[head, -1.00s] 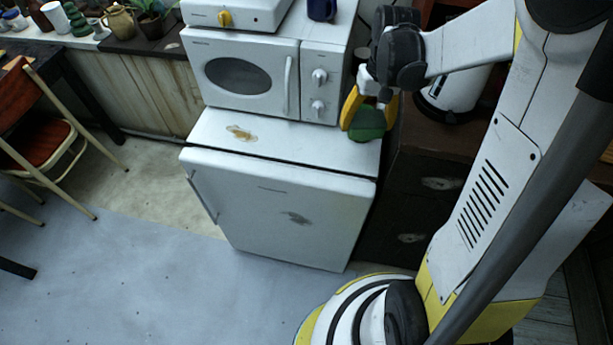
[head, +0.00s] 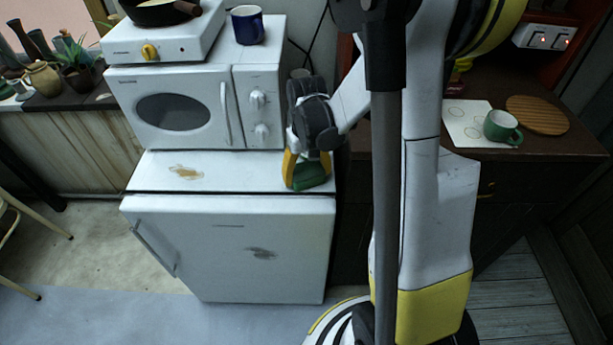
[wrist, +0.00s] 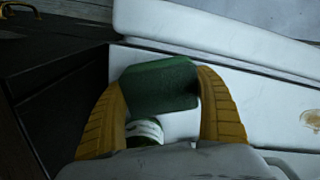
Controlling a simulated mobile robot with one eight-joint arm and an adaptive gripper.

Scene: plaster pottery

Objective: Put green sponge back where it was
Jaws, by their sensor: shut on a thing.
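The green sponge (head: 311,175) is at the right end of the white fridge top, in front of the microwave's right side. My gripper (head: 306,172) has its yellow fingers shut on the sponge. In the wrist view the sponge (wrist: 160,86) sits between the two yellow fingers (wrist: 165,105), over the right end of the fridge top. I cannot tell whether the sponge touches the surface. A small green and white round thing (wrist: 145,131) shows just behind the sponge in the wrist view.
The white microwave (head: 180,108) stands on the fridge (head: 235,245), with a hot plate (head: 160,38) and a blue mug (head: 247,25) on top. A brown stain (head: 186,172) marks the fridge top. A green mug (head: 502,127) and round wooden board (head: 537,115) lie on the dark cabinet at right.

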